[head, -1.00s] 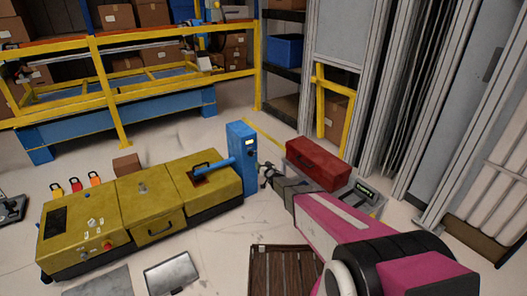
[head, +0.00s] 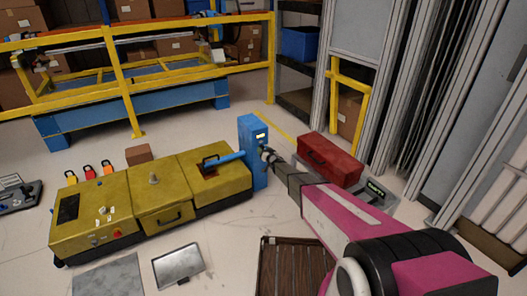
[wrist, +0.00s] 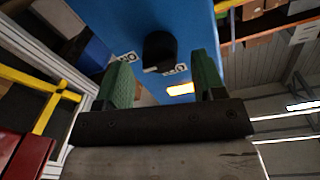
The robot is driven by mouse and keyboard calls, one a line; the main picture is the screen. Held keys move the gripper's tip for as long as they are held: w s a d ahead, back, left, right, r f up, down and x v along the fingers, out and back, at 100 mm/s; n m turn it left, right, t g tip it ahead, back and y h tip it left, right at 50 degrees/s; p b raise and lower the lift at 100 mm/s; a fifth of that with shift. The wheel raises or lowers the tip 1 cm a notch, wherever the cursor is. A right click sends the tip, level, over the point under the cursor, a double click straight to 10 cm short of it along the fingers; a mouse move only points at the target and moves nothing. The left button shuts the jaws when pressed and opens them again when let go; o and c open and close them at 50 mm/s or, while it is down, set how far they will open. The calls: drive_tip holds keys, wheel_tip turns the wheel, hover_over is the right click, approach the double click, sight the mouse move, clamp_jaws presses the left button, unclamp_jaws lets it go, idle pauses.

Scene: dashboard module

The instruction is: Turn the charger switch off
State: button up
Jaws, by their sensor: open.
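The charger is an upright blue box (head: 250,135) with a small lit display near its top in the head view. In the wrist view its blue face (wrist: 185,22) fills the upper middle. A black switch knob (wrist: 159,46) sticks out of that face, with small white labels beside it and a lit yellow display below. My gripper (wrist: 163,66) is open, its two green-padded fingers on either side of the knob's line, apart from it. In the head view my gripper (head: 267,156) is right beside the charger and hides part of its face.
A yellow machine (head: 155,192) stands left of the charger, with a blue bar (head: 228,157) reaching between them. A red toolbox (head: 331,158) lies to the right, near my arm. A brown slatted pallet (head: 292,268) is on the floor in front.

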drive_tip(key=shift+w+a, duration=0.25)
drive_tip(key=shift+w, duration=0.2)
drive_tip(key=c, duration=0.9)
